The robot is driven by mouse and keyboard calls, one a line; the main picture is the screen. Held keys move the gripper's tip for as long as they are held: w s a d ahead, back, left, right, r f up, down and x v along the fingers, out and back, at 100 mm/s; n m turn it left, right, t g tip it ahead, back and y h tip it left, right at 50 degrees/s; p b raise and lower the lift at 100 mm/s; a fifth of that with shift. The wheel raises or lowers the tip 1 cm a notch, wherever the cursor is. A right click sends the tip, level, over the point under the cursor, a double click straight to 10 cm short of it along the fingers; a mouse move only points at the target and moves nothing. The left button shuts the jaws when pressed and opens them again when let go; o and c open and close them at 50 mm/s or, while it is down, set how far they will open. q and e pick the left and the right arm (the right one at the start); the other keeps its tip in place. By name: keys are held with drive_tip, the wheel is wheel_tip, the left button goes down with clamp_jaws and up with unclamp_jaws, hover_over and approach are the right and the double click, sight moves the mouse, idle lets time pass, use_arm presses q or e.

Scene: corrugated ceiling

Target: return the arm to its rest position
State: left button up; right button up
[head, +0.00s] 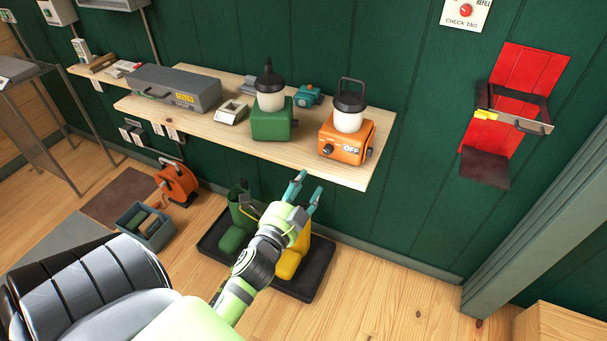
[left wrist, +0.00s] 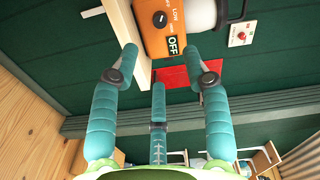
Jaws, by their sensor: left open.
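My left gripper (head: 306,192) is open and empty, with its teal fingers spread. In the head view it is in front of and below the right end of the wooden shelf (head: 362,175), above the boots. In the left wrist view my left gripper (left wrist: 165,75) points toward the shelf edge (left wrist: 130,50) and the orange lantern (left wrist: 165,28), with nothing between its fingers. The orange lantern (head: 336,135) stands upright on the shelf, its dial side marked OFF. My right gripper is not in view.
A green lantern (head: 271,124), a grey toolbox (head: 175,90) and small items stand on the shelf. Green boots (head: 231,238) and yellow boots (head: 288,264) stand in a black tray (head: 320,262) below. A red wall panel (head: 525,72) hangs right.

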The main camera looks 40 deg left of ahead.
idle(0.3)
use_arm(q)
drive_tip(key=s+d+f+n+g+h, duration=0.1)
drive_tip(key=s+d+f+n+g, duration=0.15)
drive_tip(key=f, duration=0.75)
drive_tip(key=s+d+f+n+g+h, duration=0.1)
drive_tip(key=s+d+f+g, duration=0.15)
drive_tip(key=f, duration=0.85)
drive_tip(key=s+d+f+n+g+h, duration=0.1)
drive_tip(key=s+d+f+g, duration=0.15)
drive_tip(key=f, duration=0.75)
drive_tip(key=s+d+f+n+g, duration=0.1)
drive_tip(key=s+f+g, duration=0.2)
drive_tip(key=s+f, duration=0.3)
drive_tip(key=s+d+f+n+g+h, duration=0.1)
drive_tip(key=s+f, duration=0.5)
drive_tip(key=s, duration=0.8)
drive_tip(key=s+f+n+g, duration=0.3)
drive_tip(key=s+f+g, duration=0.2)
drive_tip(key=s, duration=0.5)
drive_tip(key=shift+d+f, duration=0.4)
drive_tip(key=shift+f, duration=0.25)
